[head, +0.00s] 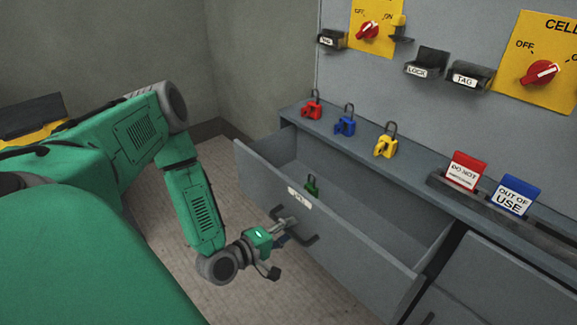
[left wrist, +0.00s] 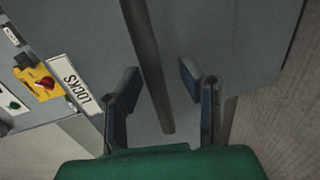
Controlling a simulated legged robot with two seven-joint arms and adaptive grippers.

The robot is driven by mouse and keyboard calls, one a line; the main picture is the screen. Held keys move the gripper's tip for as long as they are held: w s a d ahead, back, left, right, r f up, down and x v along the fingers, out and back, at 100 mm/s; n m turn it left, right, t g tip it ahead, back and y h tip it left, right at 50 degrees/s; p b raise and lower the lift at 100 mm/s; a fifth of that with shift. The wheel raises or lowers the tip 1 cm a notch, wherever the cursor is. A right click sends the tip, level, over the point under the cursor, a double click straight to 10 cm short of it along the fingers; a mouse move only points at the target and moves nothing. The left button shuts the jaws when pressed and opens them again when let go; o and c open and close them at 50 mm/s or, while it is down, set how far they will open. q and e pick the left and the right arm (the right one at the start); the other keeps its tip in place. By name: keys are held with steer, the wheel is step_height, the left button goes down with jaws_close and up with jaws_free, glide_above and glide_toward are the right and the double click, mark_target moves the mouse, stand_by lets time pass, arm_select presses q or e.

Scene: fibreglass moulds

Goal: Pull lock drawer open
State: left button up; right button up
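The grey lock drawer (head: 330,228) stands pulled out from the cabinet in the head view, its inside showing. A green padlock (head: 312,185) is inside, behind the front panel. The front carries a white label (head: 299,198), which reads LOCKS in the left wrist view (left wrist: 74,84), and a dark bar handle (head: 305,240). My left gripper (head: 280,246) is at the handle. In the left wrist view its fingers (left wrist: 160,85) stand apart on either side of the handle bar (left wrist: 146,50), with gaps visible. My right gripper is not in view.
Red (head: 312,108), blue (head: 345,126) and yellow (head: 385,146) padlocks stand on the ledge above the drawer. Red (head: 465,172) and blue (head: 515,195) tags are farther right. Another drawer front (head: 490,285) is at lower right. Floor (head: 160,215) is clear left of the drawer.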

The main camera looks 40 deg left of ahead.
arm_select(q)
steer(key=v, duration=1.2)
steer(key=shift+d, duration=0.1)
steer(key=d+f+m+g+h+p, duration=0.3)
steer(key=d+m+g, duration=0.45)
steer(key=d, duration=0.45)
steer(key=s+a+r+m+g+y+p, duration=0.1)
steer(key=s+r+m+g+y+p, duration=0.1)
steer(key=s+m+g, duration=0.5)
steer(key=s+m+y+p, duration=0.1)
steer(key=s+m+y, duration=0.1)
steer(key=m, duration=0.1)
steer(key=shift+s+r+y, duration=0.3)
steer(key=shift+r, duration=0.1)
